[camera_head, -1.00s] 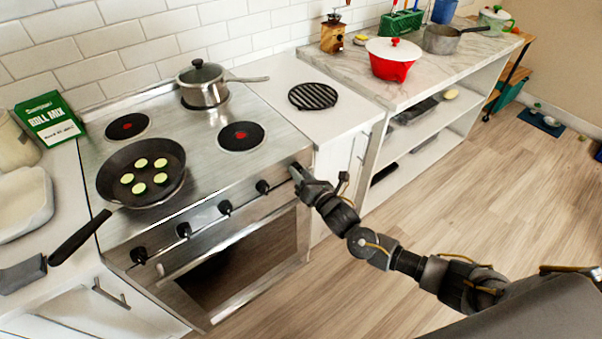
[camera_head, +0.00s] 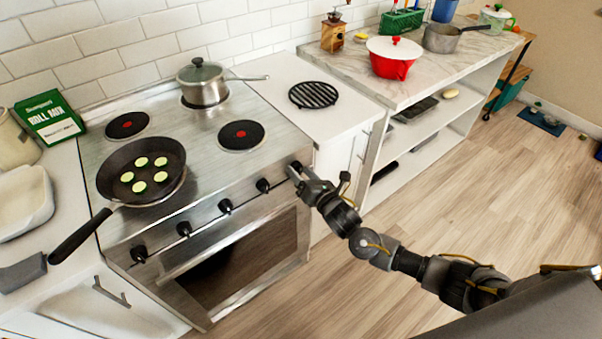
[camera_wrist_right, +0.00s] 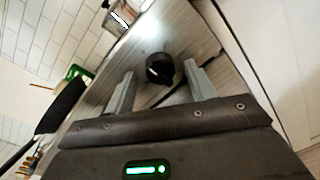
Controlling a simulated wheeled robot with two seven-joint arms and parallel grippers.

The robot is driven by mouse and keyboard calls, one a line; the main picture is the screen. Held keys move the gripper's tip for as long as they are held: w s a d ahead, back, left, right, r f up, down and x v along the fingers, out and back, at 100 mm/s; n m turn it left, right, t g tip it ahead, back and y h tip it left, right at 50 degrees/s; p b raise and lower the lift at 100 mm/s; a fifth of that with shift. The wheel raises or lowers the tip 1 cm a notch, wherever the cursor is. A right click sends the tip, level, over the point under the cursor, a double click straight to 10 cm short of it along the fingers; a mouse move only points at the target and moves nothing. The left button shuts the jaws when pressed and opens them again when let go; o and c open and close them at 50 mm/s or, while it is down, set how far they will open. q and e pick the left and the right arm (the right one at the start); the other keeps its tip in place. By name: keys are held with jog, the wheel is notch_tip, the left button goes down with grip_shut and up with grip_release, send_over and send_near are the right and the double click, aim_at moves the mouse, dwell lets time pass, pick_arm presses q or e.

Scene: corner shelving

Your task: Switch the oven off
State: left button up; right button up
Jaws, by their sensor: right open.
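The steel oven (camera_head: 245,215) has a row of several black knobs along its front top edge and a dark glass door below. My right gripper (camera_head: 300,175) is at the right end of this row, in front of the rightmost knob (camera_head: 295,167). In the right wrist view, that black knob (camera_wrist_right: 160,68) sits between the two open grey fingers, with visible space on both sides. A pale mark shows on its face. Other knobs (camera_head: 263,186) are uncovered to the left. My left gripper is not in view.
A frying pan (camera_head: 115,185) with green slices sits on the cooktop, its handle (camera_head: 80,236) reaching over the left front edge. A lidded pot (camera_head: 203,92) stands at the back. A white counter (camera_head: 285,75) adjoins on the right. The wooden floor (camera_head: 420,220) is clear.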

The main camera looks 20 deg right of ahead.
jog(key=b+v, duration=0.1)
jog(key=v, duration=0.9)
jog(key=shift+s, duration=0.15)
jog(key=s+d+f+m+g+h, duration=0.15)
jog(key=d+f+m, duration=0.25)
jog(key=f+m, duration=0.45)
jog(key=s+d+f+m+g+h, duration=0.1)
jog(key=d+f+m+g+h, duration=0.25)
jog(key=f, duration=0.75)
jog(key=s+d+f+m+g, duration=0.1)
jog(key=s+d+f+m, duration=0.1)
jog(key=d+f+m, duration=0.5)
jog(key=s+f+m+g+h, duration=0.1)
jog(key=s+f+m+g, duration=0.55)
jog(key=s+f, duration=0.9)
jog(key=s+a+f+m+g, duration=0.1)
jog(key=s+a+f, duration=0.1)
jog(key=s, duration=0.6)
jog(key=s+a+f+m+g, duration=0.1)
jog(key=s+a+f+m, duration=0.1)
jog(key=s, duration=0.7)
jog(key=s+a+f+m+g, duration=0.1)
jog(key=s+f, duration=0.3)
jog(key=s, duration=0.4)
jog(key=shift+s+a+f+m, duration=0.2)
jog(key=shift+a+f+m, duration=0.1)
jog(key=shift+a+m, duration=0.25)
